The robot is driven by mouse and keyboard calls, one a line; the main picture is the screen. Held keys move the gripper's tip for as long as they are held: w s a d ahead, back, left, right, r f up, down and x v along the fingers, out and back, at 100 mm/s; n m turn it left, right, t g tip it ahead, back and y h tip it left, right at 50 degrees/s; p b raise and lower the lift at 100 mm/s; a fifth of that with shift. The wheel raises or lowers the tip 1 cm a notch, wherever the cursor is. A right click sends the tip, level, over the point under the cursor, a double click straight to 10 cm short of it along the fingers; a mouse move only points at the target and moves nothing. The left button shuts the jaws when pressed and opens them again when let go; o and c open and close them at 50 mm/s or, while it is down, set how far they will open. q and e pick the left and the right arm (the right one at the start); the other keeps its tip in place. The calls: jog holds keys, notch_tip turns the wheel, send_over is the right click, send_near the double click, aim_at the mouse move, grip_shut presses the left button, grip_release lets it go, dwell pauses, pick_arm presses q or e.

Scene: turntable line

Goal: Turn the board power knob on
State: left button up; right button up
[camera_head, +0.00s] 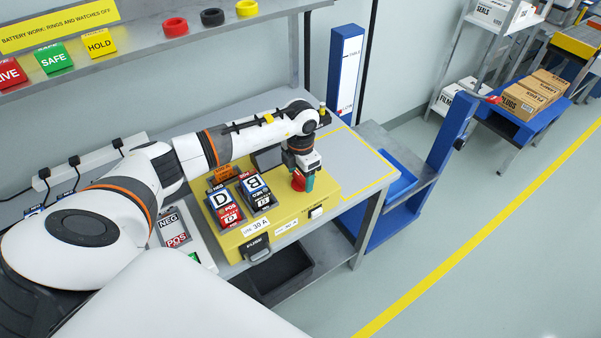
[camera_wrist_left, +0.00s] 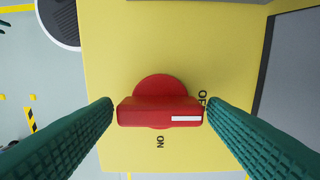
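The yellow board (camera_head: 322,192) lies on the bench, and its red power knob (camera_head: 298,183) is near the far right part of its top. In the left wrist view the knob (camera_wrist_left: 160,108) has a raised red bar lying crosswise. The bar's white mark is at its right end, towards the OFF label (camera_wrist_left: 202,98). The ON label (camera_wrist_left: 160,141) is below the knob. My left gripper (camera_head: 303,180) points down over the knob. Its green fingers (camera_wrist_left: 160,106) stand apart at the bar's two ends, with what looks like a thin gap on each side. My right gripper is not in view.
Blocks marked D (camera_head: 224,203) and B (camera_head: 257,192) sit on the board left of the knob. A black latch (camera_head: 257,248) is on its front. A shelf (camera_head: 150,45) with signs and rings hangs above. The bench right of the board (camera_head: 355,165) is clear.

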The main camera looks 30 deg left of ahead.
pick_arm(q)
jog(key=c, duration=0.7)
jog(key=shift+f+m+b, duration=0.1)
jog(key=shift+m+b, duration=0.5)
jog(key=shift+b, duration=0.3)
jog(key=m+b, duration=0.6)
jog(key=shift+w, duration=0.1)
jog(key=m+b, duration=0.4)
jog(key=m, duration=0.1)
jog(key=shift+m, duration=0.3)
jog(key=m+b, duration=0.2)
jog(key=m, duration=0.1)
jog(key=shift+r+m+b, duration=0.2)
jog(key=shift+m+b, duration=0.4)
jog(key=shift+m, duration=0.3)
jog(key=o, duration=1)
